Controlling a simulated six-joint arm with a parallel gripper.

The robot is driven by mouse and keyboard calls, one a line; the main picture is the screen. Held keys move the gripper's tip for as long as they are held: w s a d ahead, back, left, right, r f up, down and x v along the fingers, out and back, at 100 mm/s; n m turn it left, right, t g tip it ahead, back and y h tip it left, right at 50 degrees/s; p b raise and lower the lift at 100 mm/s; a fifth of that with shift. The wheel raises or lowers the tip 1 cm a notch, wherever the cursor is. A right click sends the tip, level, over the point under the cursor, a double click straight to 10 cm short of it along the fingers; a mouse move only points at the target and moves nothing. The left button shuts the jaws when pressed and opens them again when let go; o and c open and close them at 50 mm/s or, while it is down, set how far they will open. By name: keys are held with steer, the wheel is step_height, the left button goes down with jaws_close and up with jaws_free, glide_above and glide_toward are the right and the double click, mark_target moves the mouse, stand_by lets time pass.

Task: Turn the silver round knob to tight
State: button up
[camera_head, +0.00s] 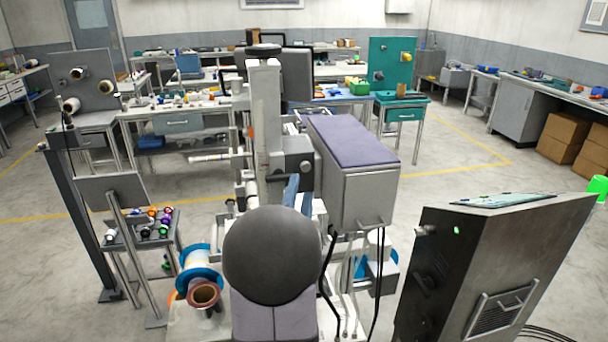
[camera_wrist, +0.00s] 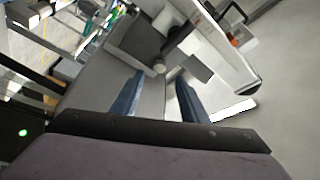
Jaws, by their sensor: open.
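A small silver round knob (camera_wrist: 158,68) shows in the wrist view, on the face of a dark grey box (camera_wrist: 138,40). It lies between the tips of my two blue fingers in the picture. My gripper (camera_wrist: 160,76) is open, with a clear gap between the fingers. I cannot tell how far the knob is from the tips. In the head view, my gripper's blue fingers (camera_head: 291,190) are close below the dark box (camera_head: 290,158), where a small round silver knob (camera_head: 306,167) shows. The knob's setting cannot be read.
The box sits on a machine with a tall pale column (camera_head: 266,120). A blue-flanged spool (camera_head: 200,262) is at lower left. A metal control cabinet (camera_head: 480,270) with a green light stands at right. A small stand with spools (camera_head: 150,222) is at left.

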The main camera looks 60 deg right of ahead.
mark_target(305, 169)
steer(key=p+x, duration=0.2)
steer(key=x, duration=0.3)
steer(key=shift+w+d+r+p, duration=0.1)
steer(key=shift+d+p, duration=0.15)
steer(key=shift+p, duration=0.15)
steer(key=shift+p+x, duration=0.3)
steer(key=shift+x, duration=0.5)
jaws_close()
